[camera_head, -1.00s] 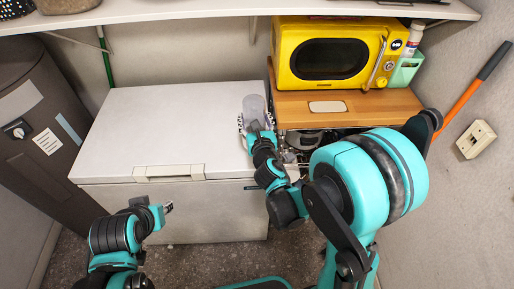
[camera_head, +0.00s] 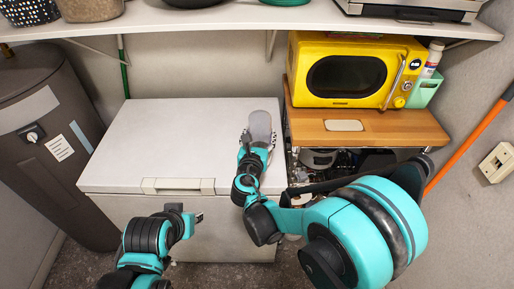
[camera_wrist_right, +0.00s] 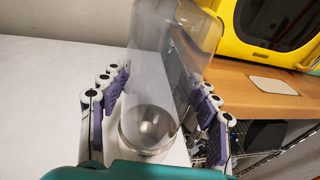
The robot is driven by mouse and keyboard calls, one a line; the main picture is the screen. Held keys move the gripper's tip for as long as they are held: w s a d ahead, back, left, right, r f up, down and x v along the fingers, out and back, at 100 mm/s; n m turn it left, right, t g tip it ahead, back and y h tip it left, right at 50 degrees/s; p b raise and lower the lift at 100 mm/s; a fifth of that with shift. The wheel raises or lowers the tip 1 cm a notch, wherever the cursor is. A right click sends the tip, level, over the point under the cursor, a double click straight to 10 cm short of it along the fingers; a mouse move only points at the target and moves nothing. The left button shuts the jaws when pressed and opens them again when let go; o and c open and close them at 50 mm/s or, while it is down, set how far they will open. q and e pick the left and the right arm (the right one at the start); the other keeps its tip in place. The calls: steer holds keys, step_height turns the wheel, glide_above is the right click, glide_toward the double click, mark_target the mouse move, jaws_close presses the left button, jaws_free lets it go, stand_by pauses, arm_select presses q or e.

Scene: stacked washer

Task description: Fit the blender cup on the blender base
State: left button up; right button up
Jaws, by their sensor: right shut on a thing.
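The clear, smoky blender cup (camera_head: 261,127) is in my right gripper (camera_head: 257,143), over the right end of the white chest freezer's lid. In the right wrist view, the cup (camera_wrist_right: 165,65) stands between the purple-padded fingers of my right gripper (camera_wrist_right: 162,88), which is shut on it. A round metallic part (camera_wrist_right: 150,128) shows at the cup's near, lower end. I cannot tell whether the cup touches the lid. My left gripper (camera_head: 197,218) is empty, in front of the freezer; its opening is too small to read. I cannot make out the blender base in either view.
The white chest freezer (camera_head: 150,135) has a mostly clear lid. To its right, a wooden-topped rack (camera_head: 375,128) holds a yellow microwave (camera_head: 345,70) and a mint container (camera_head: 425,92). A loaded shelf (camera_head: 240,18) runs above. A dark water heater (camera_head: 45,140) stands left.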

mark_target(257, 143)
steer(key=shift+w+a+f, duration=0.3)
steer(key=shift+a+f, duration=0.15)
steer(key=shift+a, duration=0.05)
step_height(257, 143, down, 4)
steer(key=shift+b, duration=1.1)
steer(key=shift+r, duration=0.1)
steer(key=shift+f, duration=0.2)
steer(key=o, duration=1.4)
steer(key=shift+r, duration=0.1)
